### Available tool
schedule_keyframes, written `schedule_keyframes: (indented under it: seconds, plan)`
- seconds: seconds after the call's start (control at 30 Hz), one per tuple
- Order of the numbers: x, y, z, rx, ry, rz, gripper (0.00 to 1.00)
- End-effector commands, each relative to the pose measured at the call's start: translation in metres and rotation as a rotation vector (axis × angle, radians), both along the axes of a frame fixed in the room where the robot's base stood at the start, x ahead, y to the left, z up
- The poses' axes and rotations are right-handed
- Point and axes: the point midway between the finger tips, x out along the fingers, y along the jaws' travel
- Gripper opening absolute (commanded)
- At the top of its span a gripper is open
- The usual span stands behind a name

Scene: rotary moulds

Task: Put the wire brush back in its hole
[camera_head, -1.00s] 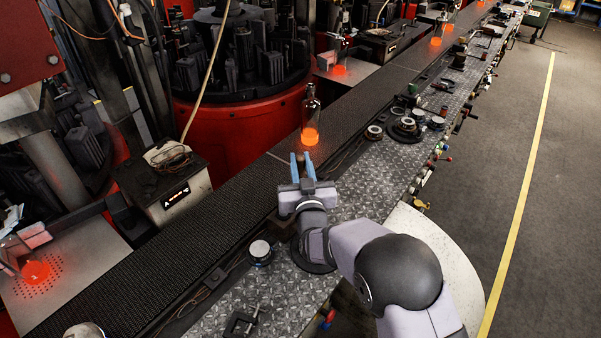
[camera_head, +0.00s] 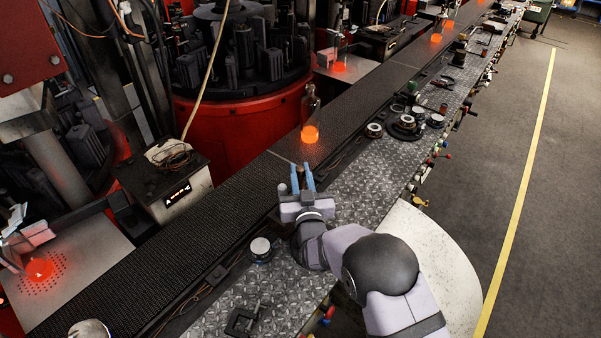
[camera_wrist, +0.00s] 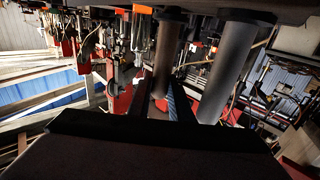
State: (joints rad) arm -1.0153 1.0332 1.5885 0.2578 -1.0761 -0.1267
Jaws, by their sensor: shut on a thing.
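A thin grey rod (camera_head: 280,157), probably the wire brush, sticks out to the left from between the fingers of my gripper (camera_head: 302,172). My gripper is shut on it, above the boundary between the black conveyor and the diamond-plate ledge. The blue fingers point away from the camera. The brush's bristles and its other end cannot be made out. I cannot make out the brush's hole in either view.
A bottle with a glowing orange base (camera_head: 310,134) stands on the conveyor (camera_head: 230,193) just beyond my gripper. A round white-topped part (camera_head: 261,247) and a dark clamp (camera_head: 243,320) lie on the ledge (camera_head: 285,290). Round mould parts (camera_head: 405,125) crowd the ledge at right.

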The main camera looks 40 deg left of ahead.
Motion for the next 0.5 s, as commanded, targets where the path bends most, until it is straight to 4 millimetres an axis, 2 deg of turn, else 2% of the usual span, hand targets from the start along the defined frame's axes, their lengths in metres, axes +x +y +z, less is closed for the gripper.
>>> schedule_keyframes:
  seconds: [0.3,0.33,0.37,0.5]
  plan:
    - [0.0001,0.0001,-0.0077,0.001,-0.001,0.0,0.0]
    - [0.0001,-0.0001,-0.0077,0.0,0.0,0.0,0.21]
    - [0.0001,-0.0001,-0.0068,0.0,0.0,0.0,0.26]
    - [0.0001,-0.0001,-0.0068,-0.001,0.001,0.0,0.26]
